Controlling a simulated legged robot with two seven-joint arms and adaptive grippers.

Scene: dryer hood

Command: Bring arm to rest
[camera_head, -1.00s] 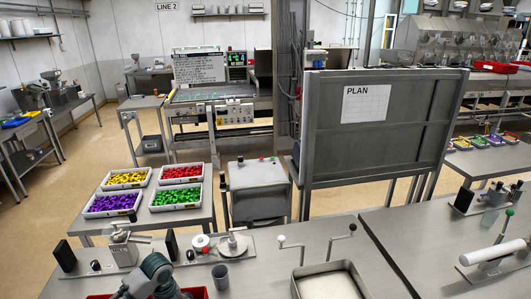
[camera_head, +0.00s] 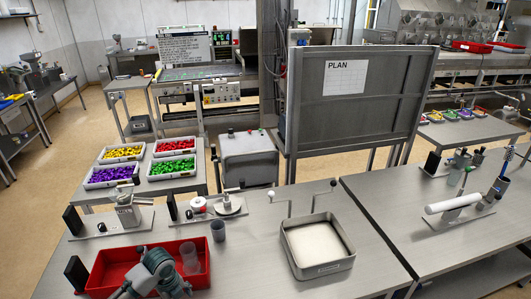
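A grey-green jointed part of my arm (camera_head: 158,272) shows at the bottom left of the head view, bent over the front of a red tray (camera_head: 112,262). No gripper fingers can be made out on it, and the arm's lower parts run out of the bottom edge. My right arm and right gripper are not in view.
Clear cups (camera_head: 190,259) stand in the red tray, and a grey cup (camera_head: 218,231) stands behind it. A square metal pan (camera_head: 318,246) is on the steel table (camera_head: 250,275). Bins of coloured pieces (camera_head: 112,176) stand beyond. Bare table lies between tray and pan.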

